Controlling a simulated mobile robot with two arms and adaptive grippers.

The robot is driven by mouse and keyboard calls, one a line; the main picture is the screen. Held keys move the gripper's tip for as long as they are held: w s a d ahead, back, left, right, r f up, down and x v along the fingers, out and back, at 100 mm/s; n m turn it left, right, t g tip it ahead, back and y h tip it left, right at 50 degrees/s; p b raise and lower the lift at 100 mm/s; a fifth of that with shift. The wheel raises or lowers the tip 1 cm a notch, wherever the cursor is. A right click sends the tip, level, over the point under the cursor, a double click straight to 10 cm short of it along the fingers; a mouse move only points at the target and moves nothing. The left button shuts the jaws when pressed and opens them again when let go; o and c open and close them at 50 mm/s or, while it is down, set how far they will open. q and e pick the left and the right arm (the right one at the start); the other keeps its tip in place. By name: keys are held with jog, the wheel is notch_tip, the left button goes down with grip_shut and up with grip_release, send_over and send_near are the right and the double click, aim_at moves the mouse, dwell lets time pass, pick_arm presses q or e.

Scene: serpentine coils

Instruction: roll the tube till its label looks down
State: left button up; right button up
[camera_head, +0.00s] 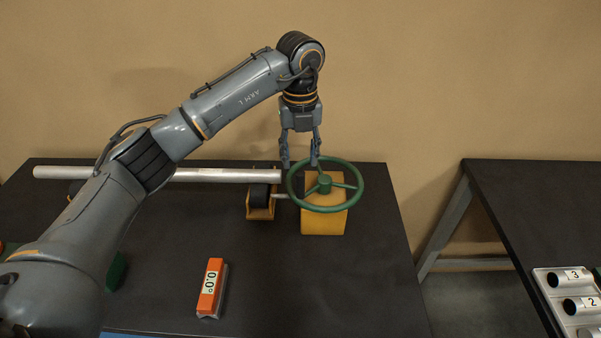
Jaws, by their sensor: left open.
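A long silver tube (225,175) lies level across the back of the black table, with its left part running behind my arm. Its right end rests on a dark roller in a yellow-brown stand (261,207). I see no label on the part in view. My right gripper is out of view.
An orange box (211,287) reading 0.0° lies on the front of the table. A green object (116,273) is partly hidden by my arm. The front right of my table is clear.

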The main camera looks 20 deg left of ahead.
aim_at(301, 178)
pick_arm(q)
notch_tip(301, 178, down, 7)
jog(key=shift+w+r+p, duration=0.1)
jog(key=shift+w+p, duration=0.05)
jog(key=shift+p, duration=0.75)
jog(key=shift+f, duration=0.3)
jog(key=shift+c, duration=1.1)
grip_shut()
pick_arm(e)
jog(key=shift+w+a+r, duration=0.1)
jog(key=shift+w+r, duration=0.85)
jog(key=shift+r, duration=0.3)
